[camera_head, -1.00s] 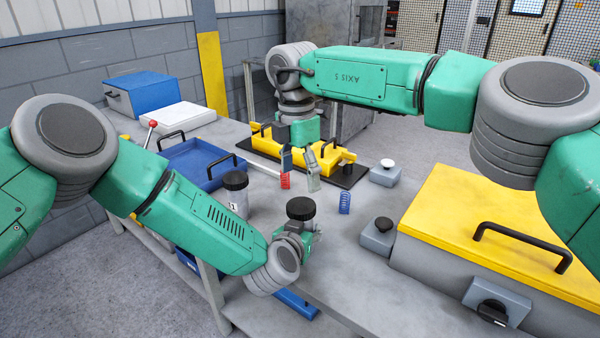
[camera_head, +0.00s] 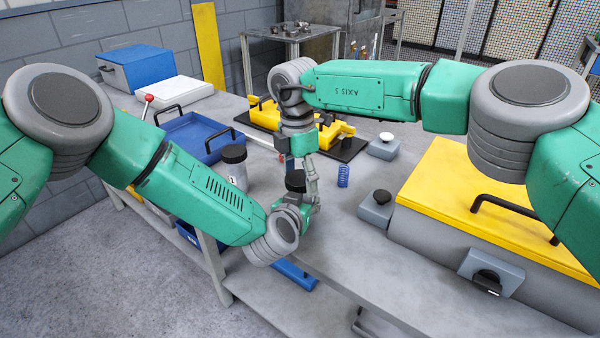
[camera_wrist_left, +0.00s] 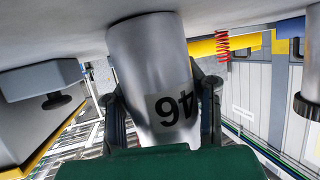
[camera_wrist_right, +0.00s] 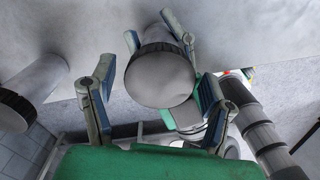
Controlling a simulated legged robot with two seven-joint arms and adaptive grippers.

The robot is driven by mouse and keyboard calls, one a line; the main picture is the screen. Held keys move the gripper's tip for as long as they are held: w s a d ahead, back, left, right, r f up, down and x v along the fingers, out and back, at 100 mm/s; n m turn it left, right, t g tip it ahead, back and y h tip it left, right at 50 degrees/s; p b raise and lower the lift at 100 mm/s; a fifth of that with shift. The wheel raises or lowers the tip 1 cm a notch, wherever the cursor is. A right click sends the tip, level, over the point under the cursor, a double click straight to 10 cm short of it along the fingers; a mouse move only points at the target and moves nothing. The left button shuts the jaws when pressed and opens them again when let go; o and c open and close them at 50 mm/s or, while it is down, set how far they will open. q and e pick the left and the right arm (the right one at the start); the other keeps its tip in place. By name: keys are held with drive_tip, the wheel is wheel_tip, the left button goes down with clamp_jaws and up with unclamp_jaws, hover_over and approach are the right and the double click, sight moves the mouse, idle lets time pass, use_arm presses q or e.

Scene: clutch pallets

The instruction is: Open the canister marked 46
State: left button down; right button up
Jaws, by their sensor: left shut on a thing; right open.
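The silver canister marked 46 (camera_wrist_left: 150,65) is between the fingers of my left gripper (camera_wrist_left: 160,90), which is shut on it. Its label appears upside down in the left wrist view. Its black lid (camera_head: 295,182) faces up in the head view, and the canister body is mostly hidden there by my left gripper (camera_head: 300,208). My right gripper (camera_head: 306,170) is open and points down at the lid. In the right wrist view the lid (camera_wrist_right: 160,78) lies between the fingers of my right gripper (camera_wrist_right: 158,88); I cannot tell whether they touch it.
A second black-lidded canister (camera_head: 235,168) stands close to the left. A blue spring (camera_head: 343,176) and a grey box with a black button (camera_head: 378,206) are to the right. Behind are a blue tray (camera_head: 190,132) and a yellow fixture (camera_head: 262,116).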

drive_tip(key=c, duration=1.2)
drive_tip(key=n, duration=0.3)
drive_tip(key=shift+n, duration=0.4)
drive_tip(key=n, duration=0.4)
drive_tip(key=shift+w, duration=0.1)
drive_tip(key=n, duration=0.9)
drive_tip(key=shift+r, duration=0.1)
drive_tip(key=shift+w, duration=0.1)
drive_tip(key=o, duration=1.3)
